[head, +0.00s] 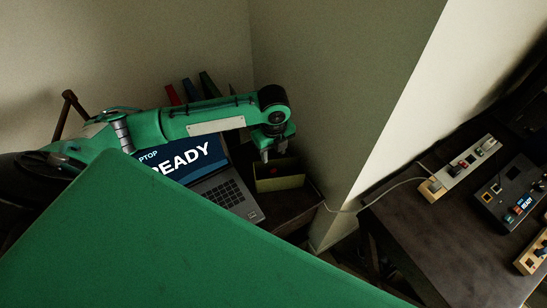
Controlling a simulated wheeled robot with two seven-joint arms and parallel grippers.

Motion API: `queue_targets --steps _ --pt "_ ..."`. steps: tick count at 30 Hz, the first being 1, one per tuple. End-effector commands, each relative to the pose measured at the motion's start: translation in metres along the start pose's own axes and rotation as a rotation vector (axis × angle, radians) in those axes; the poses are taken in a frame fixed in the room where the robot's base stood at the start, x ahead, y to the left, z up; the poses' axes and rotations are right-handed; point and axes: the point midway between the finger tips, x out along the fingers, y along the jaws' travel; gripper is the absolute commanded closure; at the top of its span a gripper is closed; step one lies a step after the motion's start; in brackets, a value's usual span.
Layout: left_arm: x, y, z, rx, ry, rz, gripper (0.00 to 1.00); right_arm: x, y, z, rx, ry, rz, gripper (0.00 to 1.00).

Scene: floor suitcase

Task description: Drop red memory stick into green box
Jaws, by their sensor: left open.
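The green box (280,182) is a small, open-topped, olive-green box on the dark desk, just right of the laptop. My left gripper (274,155) points down directly above the box's back part, with its jaws open. I see nothing clearly held between its fingers. I cannot make out the red memory stick for certain; the inside of the box is dark and partly covered by the gripper. A small red mark (252,212) shows on the laptop's front edge, too small to identify. My right gripper is not in view.
The open laptop (240,196) shows "READY" on its screen. Several binders (190,90) stand behind my left arm. A wall corner rises right of the box. On the right, a dark table (412,232) holds a power strip (460,168) and a control box (512,195).

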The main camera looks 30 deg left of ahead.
Motion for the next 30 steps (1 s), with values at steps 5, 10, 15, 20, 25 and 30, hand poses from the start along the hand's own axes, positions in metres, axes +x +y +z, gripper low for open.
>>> queue_targets --steps 5,10,15,20,25,30 --pt "-0.042 -0.001 0.001 0.001 -0.003 -0.005 0.56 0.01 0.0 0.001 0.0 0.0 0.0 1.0" --pt "-0.075 -0.001 0.0 0.001 -0.002 -0.004 0.56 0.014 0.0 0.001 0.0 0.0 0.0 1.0" --pt "-0.093 -0.001 0.0 0.0 -0.001 -0.003 0.56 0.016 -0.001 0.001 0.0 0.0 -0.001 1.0" --pt "-0.098 0.0 0.0 0.0 0.0 0.0 0.56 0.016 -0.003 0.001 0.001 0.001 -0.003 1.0" --pt "-0.098 0.0 0.0 0.0 0.0 0.0 0.56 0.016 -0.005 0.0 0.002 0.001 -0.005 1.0" --pt "-0.098 0.0 0.0 0.0 0.0 0.0 0.56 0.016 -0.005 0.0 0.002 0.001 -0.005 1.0"
